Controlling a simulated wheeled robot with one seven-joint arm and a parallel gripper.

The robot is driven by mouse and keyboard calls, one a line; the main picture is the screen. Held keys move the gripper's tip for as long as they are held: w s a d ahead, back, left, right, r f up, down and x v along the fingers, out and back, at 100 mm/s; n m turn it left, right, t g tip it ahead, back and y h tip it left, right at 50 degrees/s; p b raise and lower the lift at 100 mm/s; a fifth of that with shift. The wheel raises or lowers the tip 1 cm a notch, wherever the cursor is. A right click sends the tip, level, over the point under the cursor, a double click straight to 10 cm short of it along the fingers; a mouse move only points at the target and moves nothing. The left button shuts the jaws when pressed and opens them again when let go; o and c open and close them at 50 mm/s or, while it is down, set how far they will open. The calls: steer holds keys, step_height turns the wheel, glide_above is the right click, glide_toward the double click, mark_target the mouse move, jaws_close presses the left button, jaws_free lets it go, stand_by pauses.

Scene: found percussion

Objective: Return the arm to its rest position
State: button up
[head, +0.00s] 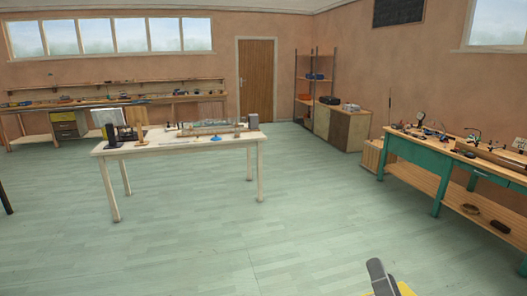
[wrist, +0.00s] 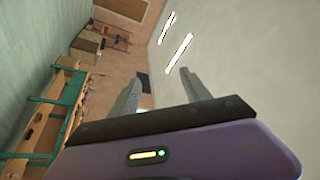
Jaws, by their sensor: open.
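My gripper (wrist: 160,95) shows in the wrist view with its two grey fingers apart and nothing between them. The wrist view is tilted, with the ceiling and its lights on the right and the floor on the left. In the head view only a small grey and yellow part of my arm (head: 381,280) shows at the bottom edge, right of the middle. The rest of the arm is out of that view. The gripper touches nothing that I can see.
A pale table (head: 150,147) with several items stands mid-left. A green workbench (head: 408,152) with tools is at the right; it also shows in the wrist view (wrist: 68,88). A long bench lines the back wall, near a brown door (head: 257,80). The floor (head: 290,225) in front is clear.

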steer(key=s+f+n+g+b, duration=0.1)
steer(key=s+f+n+g, duration=0.1)
steer(key=s+f, duration=0.5)
steer(key=s+f+n+g+b, duration=0.1)
steer(key=s+f+n, duration=0.4)
steer(key=s, duration=0.9)
steer(key=s+f+n+g+b, duration=0.1)
steer(key=s+f+n+g, duration=0.2)
steer(key=s+f, duration=0.6)
steer(key=shift+s+d+n, duration=0.3)
steer(key=shift+s, duration=0.45)
